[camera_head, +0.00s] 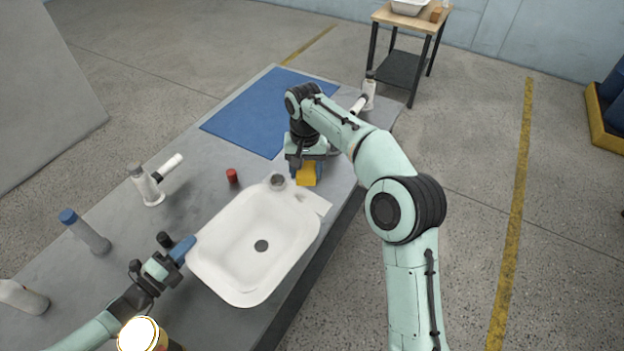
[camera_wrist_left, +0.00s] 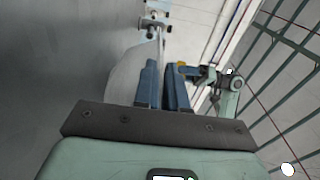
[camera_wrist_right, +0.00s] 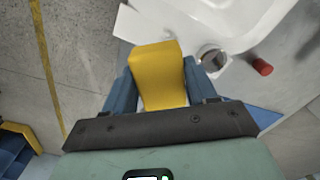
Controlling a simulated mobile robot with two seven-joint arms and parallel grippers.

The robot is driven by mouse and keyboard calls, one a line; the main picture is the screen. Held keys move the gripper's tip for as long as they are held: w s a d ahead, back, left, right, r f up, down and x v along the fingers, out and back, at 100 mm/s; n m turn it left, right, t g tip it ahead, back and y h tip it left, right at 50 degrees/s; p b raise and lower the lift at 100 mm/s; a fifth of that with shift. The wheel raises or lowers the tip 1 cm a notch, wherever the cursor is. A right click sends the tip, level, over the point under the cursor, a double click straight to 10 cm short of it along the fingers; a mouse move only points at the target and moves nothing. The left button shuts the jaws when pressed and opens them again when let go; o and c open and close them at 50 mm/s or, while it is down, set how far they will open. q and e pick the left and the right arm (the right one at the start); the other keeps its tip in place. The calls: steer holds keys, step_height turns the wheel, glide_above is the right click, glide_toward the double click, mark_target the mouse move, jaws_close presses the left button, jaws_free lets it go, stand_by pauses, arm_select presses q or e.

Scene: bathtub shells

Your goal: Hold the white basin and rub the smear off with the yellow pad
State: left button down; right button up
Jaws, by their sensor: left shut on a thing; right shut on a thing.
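The white basin (camera_head: 230,225) lies on the grey table with its open side up and a dark drain hole in its floor. My left gripper (camera_head: 183,249) is shut on the basin's left rim; its blue fingers also show in the left wrist view (camera_wrist_left: 164,85). My right gripper (camera_head: 306,171) is shut on the yellow pad (camera_head: 307,174), just beyond the basin's far right corner. The pad also fills the space between the fingers in the right wrist view (camera_wrist_right: 158,75). I cannot make out the smear clearly in any view.
A blue mat (camera_head: 255,112) lies at the far end of the table (camera_head: 210,165). A white fitting (camera_head: 148,186) and a blue-capped bottle (camera_head: 86,232) stand on the left.

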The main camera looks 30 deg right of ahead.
steer(key=shift+w+a+f, duration=0.1)
steer(key=shift+w+a, duration=0.3)
steer(key=shift+w, duration=0.25)
glide_above(302, 194)
steer(key=shift+f, duration=3)
step_height(302, 194, down, 2)
steer(key=shift+f, duration=0.1)
steer(key=shift+s+a, duration=0.4)
steer(key=shift+a, duration=0.35)
steer(key=shift+c, duration=0.5)
steer(key=shift+s+a, duration=0.25)
steer(key=shift+a, duration=0.25)
steer(key=shift+s+a, duration=0.2)
steer(key=shift+a, duration=0.25)
steer(key=shift+w+d, duration=0.4)
steer(key=shift+d, duration=0.45)
steer(key=shift+w+d, duration=0.4)
steer(key=shift+d, duration=0.4)
steer(key=shift+d+r, duration=0.1)
steer(key=shift+r, duration=4.15)
